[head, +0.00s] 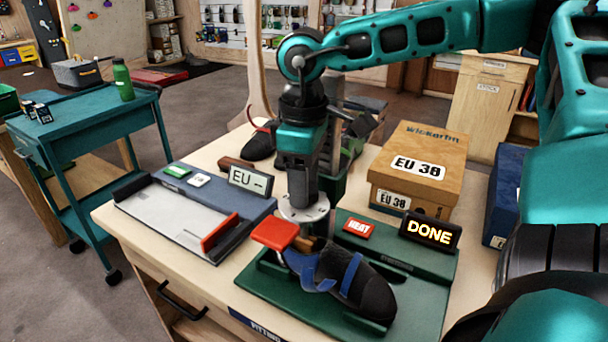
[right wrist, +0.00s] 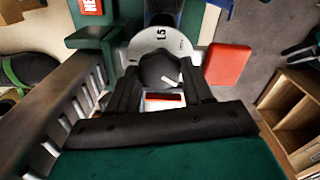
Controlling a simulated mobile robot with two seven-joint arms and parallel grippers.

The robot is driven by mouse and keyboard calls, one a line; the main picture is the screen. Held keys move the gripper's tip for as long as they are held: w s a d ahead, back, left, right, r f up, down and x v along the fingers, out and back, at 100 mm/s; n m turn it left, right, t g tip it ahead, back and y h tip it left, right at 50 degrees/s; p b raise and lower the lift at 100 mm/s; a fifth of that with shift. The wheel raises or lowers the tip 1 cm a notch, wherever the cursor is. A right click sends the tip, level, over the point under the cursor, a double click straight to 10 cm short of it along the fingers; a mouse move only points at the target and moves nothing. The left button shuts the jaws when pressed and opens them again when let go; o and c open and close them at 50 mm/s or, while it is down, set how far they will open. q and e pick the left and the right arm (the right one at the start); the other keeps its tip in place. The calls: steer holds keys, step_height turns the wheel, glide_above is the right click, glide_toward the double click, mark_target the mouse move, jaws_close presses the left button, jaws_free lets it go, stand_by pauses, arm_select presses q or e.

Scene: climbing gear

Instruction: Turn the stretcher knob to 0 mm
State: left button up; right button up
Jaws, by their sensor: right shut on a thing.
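The black stretcher knob (right wrist: 160,70) sits on a pale dial disc (right wrist: 145,45) in the right wrist view. A white pointer line shows on the knob, slanting toward the lower right. A mark that looks like 15 is on the dial; other marks are hidden or too small to read. My right gripper (right wrist: 161,80) is shut on the knob, with one finger on each side. In the head view it points straight down over the disc (head: 303,209), and the knob is hidden. A dark shoe (head: 368,287) with blue straps lies on the green stretcher base (head: 262,286). My left gripper is not in view.
A red lever pad (head: 275,233) stands beside the dial. A HEAT button (head: 358,229) and a display reading DONE (head: 431,230) are close to its right. A measuring device (head: 150,215) is to the left. A shoe box (head: 425,153) stands behind.

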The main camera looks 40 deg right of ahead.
steer(key=shift+f, duration=0.1)
stand_by(0.3)
steer(key=o, duration=1)
step_height(320, 180, up, 13)
steer(key=p, duration=0.3)
steer(key=shift+p, duration=0.35)
